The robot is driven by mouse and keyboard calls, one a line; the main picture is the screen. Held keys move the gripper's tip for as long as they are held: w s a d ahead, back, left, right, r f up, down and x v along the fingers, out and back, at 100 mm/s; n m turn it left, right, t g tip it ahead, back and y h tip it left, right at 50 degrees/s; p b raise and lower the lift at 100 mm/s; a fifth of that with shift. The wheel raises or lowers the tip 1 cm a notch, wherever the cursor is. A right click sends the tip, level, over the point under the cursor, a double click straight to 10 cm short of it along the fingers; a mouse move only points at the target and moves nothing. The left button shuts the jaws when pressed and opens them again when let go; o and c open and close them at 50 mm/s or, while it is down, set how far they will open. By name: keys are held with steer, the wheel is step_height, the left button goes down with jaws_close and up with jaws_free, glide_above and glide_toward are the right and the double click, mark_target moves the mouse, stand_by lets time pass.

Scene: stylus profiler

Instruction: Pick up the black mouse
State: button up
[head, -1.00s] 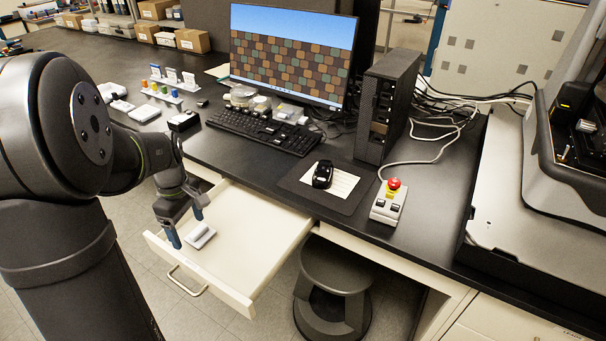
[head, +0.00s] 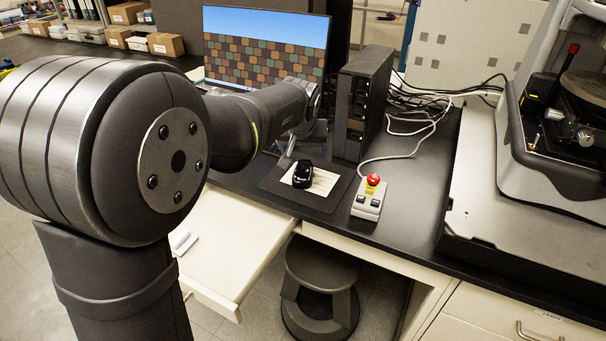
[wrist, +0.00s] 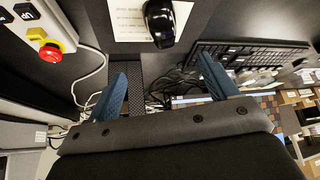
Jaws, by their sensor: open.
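The black mouse (head: 303,174) lies on a white paper sheet (head: 325,182) on the dark mouse pad (head: 335,199) on the bench. In the wrist view the mouse (wrist: 160,22) is at the top centre, beyond my fingertips and apart from them. My gripper (wrist: 162,82) is open, with two blue fingers spread and nothing between them. In the head view my arm hides most of the gripper; the end of the arm is over the bench behind the mouse, in front of the monitor.
A control box with a red button (head: 373,180) stands right of the mouse pad. A dark computer tower (head: 352,115) and the monitor (head: 270,50) stand behind. The keyboard (wrist: 240,55) shows in the wrist view. An open drawer (head: 235,240) juts out below the bench, beside a stool (head: 320,270).

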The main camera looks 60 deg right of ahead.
glide_toward(303, 169)
steer(key=x, duration=0.5)
steer(key=shift+s+d, duration=0.15)
steer(key=shift+x, duration=2.7)
steer(key=c, duration=1.1)
